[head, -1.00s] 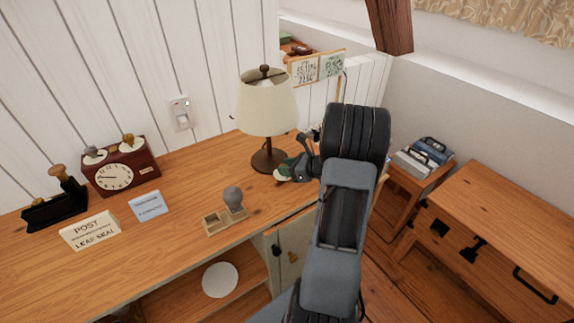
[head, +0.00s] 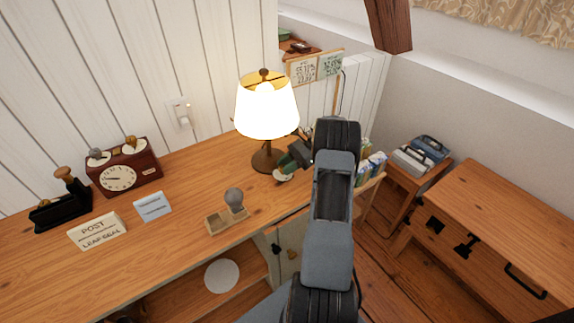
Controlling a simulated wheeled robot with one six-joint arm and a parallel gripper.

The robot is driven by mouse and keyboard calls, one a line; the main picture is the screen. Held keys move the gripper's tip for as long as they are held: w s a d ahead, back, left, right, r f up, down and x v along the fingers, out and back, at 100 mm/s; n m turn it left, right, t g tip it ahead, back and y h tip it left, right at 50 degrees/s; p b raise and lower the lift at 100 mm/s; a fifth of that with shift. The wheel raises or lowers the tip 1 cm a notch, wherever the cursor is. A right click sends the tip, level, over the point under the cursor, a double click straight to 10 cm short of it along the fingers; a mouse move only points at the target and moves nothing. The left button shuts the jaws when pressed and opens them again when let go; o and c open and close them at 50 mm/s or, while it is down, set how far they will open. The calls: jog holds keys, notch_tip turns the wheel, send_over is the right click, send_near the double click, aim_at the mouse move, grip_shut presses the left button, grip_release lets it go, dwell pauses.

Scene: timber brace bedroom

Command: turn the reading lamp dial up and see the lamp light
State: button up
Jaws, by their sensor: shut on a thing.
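The reading lamp (head: 267,108) stands near the back edge of the wooden desk in the head view. Its shade glows bright and warm, so the lamp is lit. Its brown stem and round base (head: 266,160) rest on the desk. A small green and cream round piece (head: 284,173), which looks like the dial, sits at the right front of the base. My gripper (head: 290,165) is at that piece, reaching in from the right, and is shut on it. The fingertips are small and partly hidden by the arm.
A wooden bench (head: 500,225) stands at the right. The desk's middle is mostly clear.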

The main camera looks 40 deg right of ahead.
jog(key=shift+w+n+g, duration=0.2)
jog(key=shift+n+g, duration=1.4)
jog(key=shift+g, duration=0.2)
jog(key=shift+n+g, duration=0.3)
jog(key=shift+g, duration=0.1)
jog(key=o, duration=0.9)
jog(key=shift+o, duration=0.2)
